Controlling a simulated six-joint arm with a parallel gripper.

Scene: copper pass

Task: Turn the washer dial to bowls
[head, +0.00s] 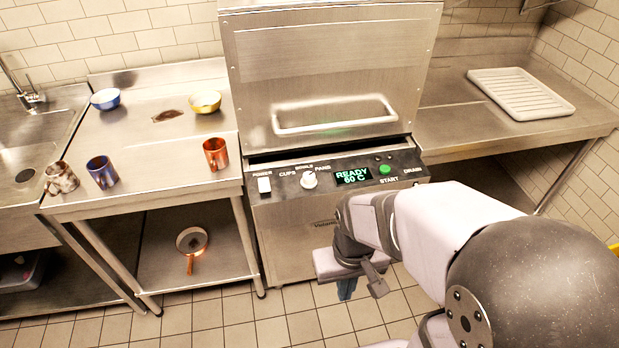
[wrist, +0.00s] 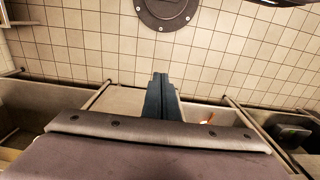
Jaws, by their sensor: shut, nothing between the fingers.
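The washer dial (head: 309,180) is a small white knob on the black control panel of the steel dishwasher (head: 335,240). CUPS is printed to its left, BOWLS above it and PANS to its right. The knob's pointer is too small to read surely. My gripper (head: 346,290) hangs in front of the washer, below and to the right of the dial, apart from it. In the wrist view its dark blue fingers (wrist: 160,80) are together and empty. The dial does not show in the wrist view.
The panel also holds a white power switch (head: 264,185), a display (head: 353,176) reading READY 60 C and a green start button (head: 385,169). The washer's handle (head: 335,125) juts above. Cups and bowls stand on the left counter (head: 150,150); a white rack (head: 520,93) lies right.

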